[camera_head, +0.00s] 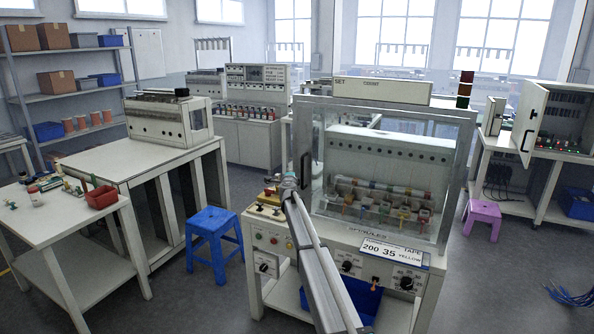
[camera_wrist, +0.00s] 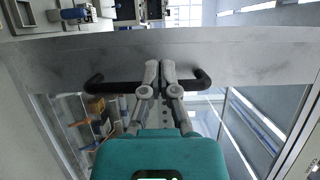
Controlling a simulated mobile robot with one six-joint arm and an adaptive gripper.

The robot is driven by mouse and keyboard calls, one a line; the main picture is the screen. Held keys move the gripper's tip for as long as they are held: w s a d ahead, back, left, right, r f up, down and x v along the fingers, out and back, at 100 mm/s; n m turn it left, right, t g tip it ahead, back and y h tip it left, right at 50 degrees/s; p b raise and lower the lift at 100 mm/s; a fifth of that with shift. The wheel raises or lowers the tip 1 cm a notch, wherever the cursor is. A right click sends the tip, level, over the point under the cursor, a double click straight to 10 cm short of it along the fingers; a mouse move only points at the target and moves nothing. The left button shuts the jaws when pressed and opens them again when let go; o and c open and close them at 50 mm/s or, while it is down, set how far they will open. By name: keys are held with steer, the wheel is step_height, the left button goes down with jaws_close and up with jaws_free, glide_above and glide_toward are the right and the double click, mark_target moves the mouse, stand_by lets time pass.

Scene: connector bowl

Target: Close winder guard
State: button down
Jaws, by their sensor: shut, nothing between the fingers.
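The winder guard (camera_head: 462,150) is a grey-framed clear panel on the front of the winder (camera_head: 390,155). Its black upright handle (camera_head: 306,170) is near the left edge of the frame. I cannot tell whether the guard is fully shut. My gripper (camera_head: 290,182) is just left of the handle. In the wrist view, the grey frame bar (camera_wrist: 260,62) crosses the picture with the black handle (camera_wrist: 108,87) on it. My gripper (camera_wrist: 160,70) is shut and empty, its fingers in front of the middle of the handle. Whether they touch it I cannot tell.
Below the guard are a control panel with knobs (camera_head: 347,267) and a label card (camera_head: 392,252). A blue stool (camera_head: 214,235) stands at the left, a pink stool (camera_head: 482,212) at the right. A table (camera_head: 65,225) with a red bin (camera_head: 101,196) is at far left.

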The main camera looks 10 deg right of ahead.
steer(key=s+a, duration=0.3)
steer(key=s, duration=0.2)
steer(key=shift+a, duration=0.15)
steer(key=shift+s, duration=0.1)
steer(key=s+a+f+n+g+y, duration=0.25)
steer(key=s+n, duration=0.25)
steer(key=s, duration=0.4)
steer(key=s+a+f+n+g+y, duration=0.1)
steer(key=s+f+n+g+y, duration=0.2)
steer(key=s+n, duration=0.5)
steer(key=s+a+f+n+g+y, duration=0.2)
steer(key=s+f+n+y, duration=0.15)
steer(key=s, duration=0.75)
steer(key=s+d+f+n+g+h, duration=0.1)
steer(key=s+d+f+g+h, duration=0.1)
steer(key=s, duration=0.9)
steer(key=s+d+f+n+g+h, duration=0.1)
steer(key=s+d+f+g, duration=0.3)
steer(key=s, duration=0.7)
steer(key=s+d+f+n+g+h, duration=0.1)
steer(key=s+d, duration=0.5)
steer(key=s, duration=0.6)
step_height(320, 180, down, 3)
steer(key=g+h, duration=0.1)
steer(key=g, duration=0.2)
steer(key=shift+d+r+h, duration=0.2)
steer(key=shift+d+h, duration=0.2)
